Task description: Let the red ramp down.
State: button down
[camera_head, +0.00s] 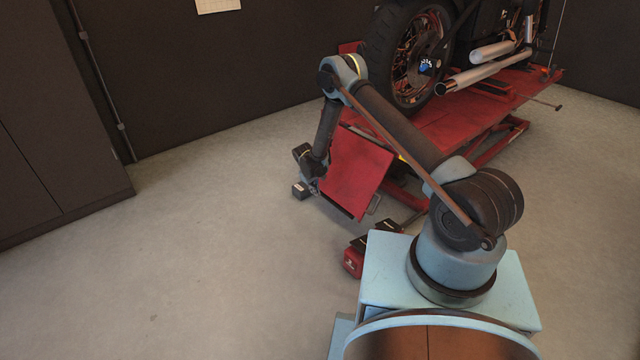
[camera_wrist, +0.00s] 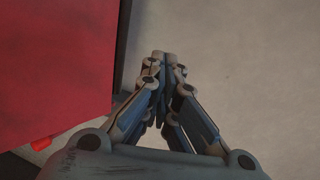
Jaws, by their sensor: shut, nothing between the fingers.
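The red ramp (camera_head: 355,172) is a flat red panel at the near end of the red motorcycle lift (camera_head: 455,118). It slopes steeply down toward the floor in the head view. In the wrist view the ramp (camera_wrist: 55,65) fills the upper left as a red face with a dark side edge. My gripper (camera_head: 303,190) is low, just left of the ramp in the head view. In the wrist view my gripper (camera_wrist: 164,58) is shut and empty, fingertips together over bare floor, beside the ramp's edge. I cannot tell whether it touches the ramp.
A motorcycle (camera_head: 415,55) stands on the lift. A red and black unit (camera_head: 355,260) sits on the floor in front of my base. Dark cabinets (camera_head: 55,130) stand at the left. The floor (camera_head: 200,250) between them and the lift is clear.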

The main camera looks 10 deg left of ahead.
jog(key=w+d+f, duration=0.2)
jog(key=w+f, duration=0.1)
jog(key=f, duration=0.2)
jog(key=shift+w+d+f, duration=0.2)
jog(key=shift+d+f, duration=0.1)
jog(key=shift+d, duration=0.05)
jog(key=shift+s+r, duration=0.1)
